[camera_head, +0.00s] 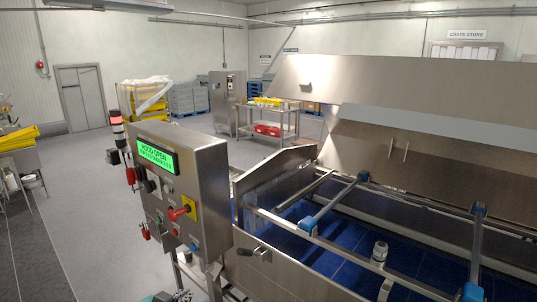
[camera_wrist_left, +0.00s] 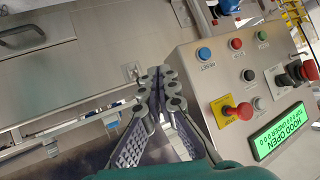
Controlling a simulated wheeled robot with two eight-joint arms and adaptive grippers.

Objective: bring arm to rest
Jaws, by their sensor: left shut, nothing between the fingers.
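My left gripper (camera_wrist_left: 160,88) is shut and empty, its two fingers meeting at the tips in the left wrist view. In the head view only a small part of the left gripper (camera_head: 168,297) shows at the bottom edge, below the control box. The steel control box (camera_head: 200,180) has a green screen (camera_head: 157,158) reading "HOOD OPEN", with knobs and buttons. In the left wrist view the box (camera_wrist_left: 215,70) is right of the fingers, and I see no clear contact with it. My right gripper is in neither view.
The conveyor tunnel's hood (camera_head: 390,85) is raised. A signal light (camera_head: 117,125) stands behind the box. Open grey floor (camera_head: 75,200) lies to the left.

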